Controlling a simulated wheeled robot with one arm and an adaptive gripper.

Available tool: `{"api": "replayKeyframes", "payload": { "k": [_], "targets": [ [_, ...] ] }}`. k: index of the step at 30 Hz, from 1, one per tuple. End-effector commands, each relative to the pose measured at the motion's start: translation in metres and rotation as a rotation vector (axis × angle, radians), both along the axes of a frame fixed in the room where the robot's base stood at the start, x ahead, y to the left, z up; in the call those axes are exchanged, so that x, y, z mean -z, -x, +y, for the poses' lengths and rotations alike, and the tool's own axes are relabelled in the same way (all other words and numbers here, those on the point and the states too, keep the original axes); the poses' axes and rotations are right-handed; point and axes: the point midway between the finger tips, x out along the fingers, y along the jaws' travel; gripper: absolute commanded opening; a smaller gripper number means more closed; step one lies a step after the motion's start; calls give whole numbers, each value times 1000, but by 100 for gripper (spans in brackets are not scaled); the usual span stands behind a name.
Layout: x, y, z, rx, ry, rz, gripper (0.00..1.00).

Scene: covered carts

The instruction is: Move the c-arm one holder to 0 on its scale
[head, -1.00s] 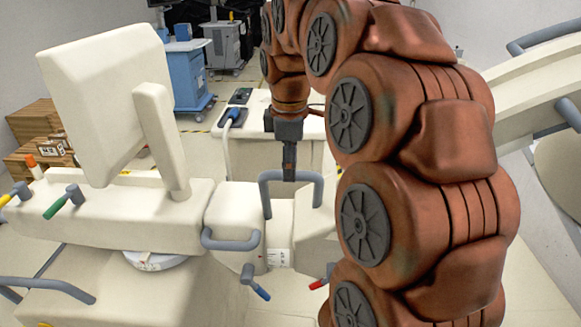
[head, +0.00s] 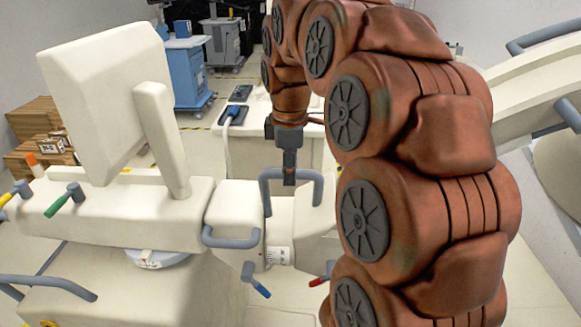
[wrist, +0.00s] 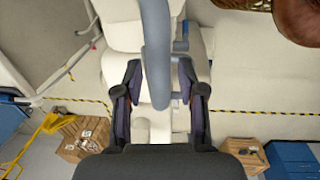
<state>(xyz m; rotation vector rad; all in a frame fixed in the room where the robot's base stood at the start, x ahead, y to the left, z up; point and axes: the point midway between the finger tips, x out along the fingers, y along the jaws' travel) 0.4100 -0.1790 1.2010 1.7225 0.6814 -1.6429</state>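The cream c-arm one unit (head: 130,215) fills the left and middle of the head view. A grey arched handle (head: 304,174) stands on its cream middle block (head: 279,222), which I take for the holder. A small label with dark marks (head: 280,256) is on the front of the block; its figures are too small to read. My gripper (head: 289,182) points down at the handle's top bar. In the wrist view my gripper (wrist: 160,98) is open, with one finger on each side of the grey handle bar (wrist: 156,45). I cannot tell whether a finger touches it.
A grey side handle (head: 231,240) and blue-tipped (head: 256,281) and red-tipped (head: 319,281) levers are close by. A monitor (head: 105,95) stands at left. Wooden boxes (head: 38,125) and a blue cart (head: 188,72) are behind. A curved cream arm (head: 530,95) is at right.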

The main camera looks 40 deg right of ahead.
Motion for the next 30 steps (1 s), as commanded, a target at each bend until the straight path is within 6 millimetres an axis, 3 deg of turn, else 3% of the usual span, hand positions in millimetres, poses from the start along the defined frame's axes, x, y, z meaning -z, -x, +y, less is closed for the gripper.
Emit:
{"api": "replayKeyframes", "payload": {
  "k": [1,10,30],
  "targets": [
    [0,0,0,0,0,0,31],
    [0,0,0,0,-1,1,0],
    [-2,-7,-4,-2,0,-3,0]
  ]
}}
